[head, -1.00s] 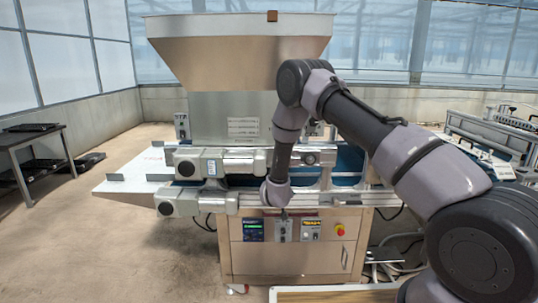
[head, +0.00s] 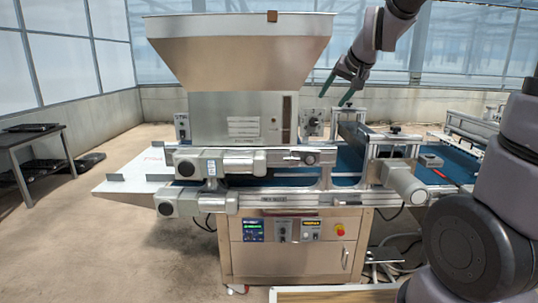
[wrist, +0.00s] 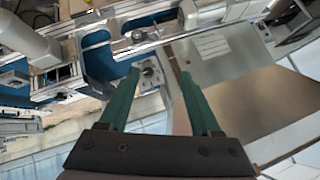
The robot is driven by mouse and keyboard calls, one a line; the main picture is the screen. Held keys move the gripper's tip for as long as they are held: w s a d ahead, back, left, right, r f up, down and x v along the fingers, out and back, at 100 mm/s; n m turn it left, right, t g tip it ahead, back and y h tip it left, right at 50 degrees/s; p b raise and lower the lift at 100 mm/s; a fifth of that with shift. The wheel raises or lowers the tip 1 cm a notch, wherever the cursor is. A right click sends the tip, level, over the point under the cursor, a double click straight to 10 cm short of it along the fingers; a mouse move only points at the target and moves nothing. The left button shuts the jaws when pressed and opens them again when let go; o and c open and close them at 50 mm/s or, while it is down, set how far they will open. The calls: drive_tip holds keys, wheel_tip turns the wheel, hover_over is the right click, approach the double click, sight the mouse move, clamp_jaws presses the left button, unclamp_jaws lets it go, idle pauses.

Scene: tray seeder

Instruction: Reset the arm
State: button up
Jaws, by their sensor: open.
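My gripper (head: 338,90) is raised above the right part of the tray seeder, to the right of its metal hopper (head: 238,55). Its two green fingers are apart and point down and to the left, with nothing between them. In the wrist view my gripper (wrist: 158,98) also shows open and empty, with the seeder's rails and steel side (wrist: 215,50) beyond the fingers. My arm is lifted at the upper right of the head view, and part of it is out of the frame.
The seeder's blue conveyor (head: 348,162) runs across its middle, with a control cabinet (head: 290,250) below. A dark table (head: 35,137) stands at the left. A wooden surface edge (head: 335,294) shows at the bottom.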

drive_tip(key=s+d+r, duration=0.1)
drive_tip(key=s+d, duration=0.2)
drive_tip(key=s, duration=0.8)
drive_tip(key=s+d+r+m+g, duration=0.1)
drive_tip(key=s+d, duration=0.2)
drive_tip(key=s, duration=0.8)
drive_tip(key=shift+s+d+g+h, duration=0.15)
drive_tip(key=shift+s+g+h, duration=0.15)
drive_tip(key=shift+h, duration=0.1)
